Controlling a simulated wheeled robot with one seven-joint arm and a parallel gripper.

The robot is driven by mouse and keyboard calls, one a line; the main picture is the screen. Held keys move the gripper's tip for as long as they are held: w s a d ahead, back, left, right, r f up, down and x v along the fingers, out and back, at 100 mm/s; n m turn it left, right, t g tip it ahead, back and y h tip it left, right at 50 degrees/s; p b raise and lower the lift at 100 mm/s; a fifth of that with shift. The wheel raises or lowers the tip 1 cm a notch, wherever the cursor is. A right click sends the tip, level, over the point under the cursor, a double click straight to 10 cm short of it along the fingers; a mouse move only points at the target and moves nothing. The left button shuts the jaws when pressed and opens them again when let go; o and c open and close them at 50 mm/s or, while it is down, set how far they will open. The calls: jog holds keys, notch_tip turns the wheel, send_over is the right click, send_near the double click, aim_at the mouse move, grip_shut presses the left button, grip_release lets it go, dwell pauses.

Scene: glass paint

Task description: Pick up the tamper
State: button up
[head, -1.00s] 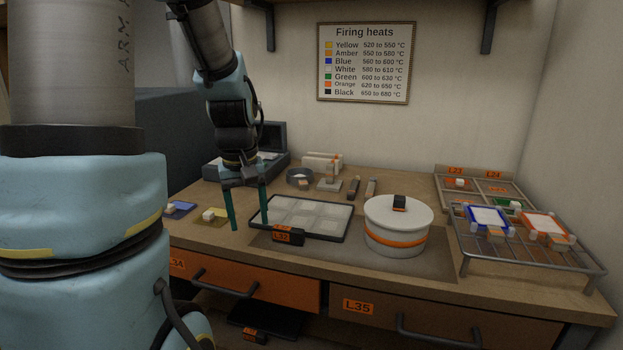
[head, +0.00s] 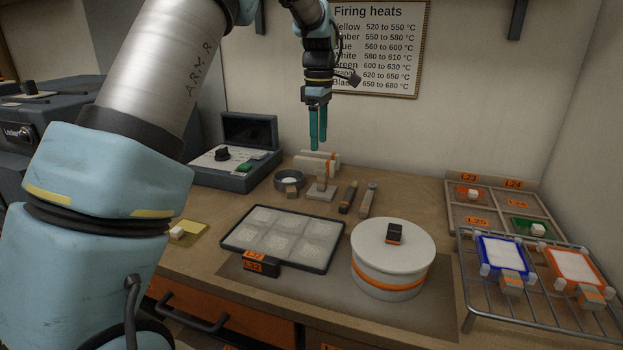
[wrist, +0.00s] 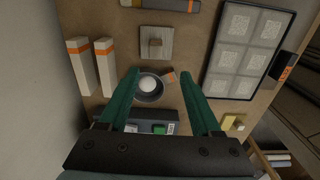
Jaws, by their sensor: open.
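The tamper, a pale square plate with an upright grip, stands on the bench behind the tray in the head view (head: 320,192). In the wrist view it shows from above (wrist: 166,48), just beyond my fingertips. My gripper hangs above the back of the bench in the head view (head: 318,145), pointing down with its green fingers. In the wrist view my gripper (wrist: 160,74) is open and empty, its fingers apart, with the dark bowl (wrist: 148,97) showing between them. The tamper is not touched.
White blocks with orange bands (wrist: 80,68) stand by the wall beside the tamper. Dark-handled tools (head: 347,197) lie to its right. A black-rimmed tray (head: 225,240), a round lidded pot (head: 390,265) and a wire rack (head: 470,320) occupy the front and right.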

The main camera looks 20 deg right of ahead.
aim_at(322, 169)
jog(key=shift+w+d, duration=0.15)
jog(key=shift+d, duration=0.3)
jog(key=shift+f, duration=0.25)
notch_tip(322, 169, down, 4)
jog(key=shift+f+p, duration=0.25)
jog(key=shift+p, duration=0.3)
jog(key=shift+d+f+p, duration=0.1)
jog(key=shift+f+p, duration=1.05)
jog(key=shift+f, duration=1.6)
grip_shut()
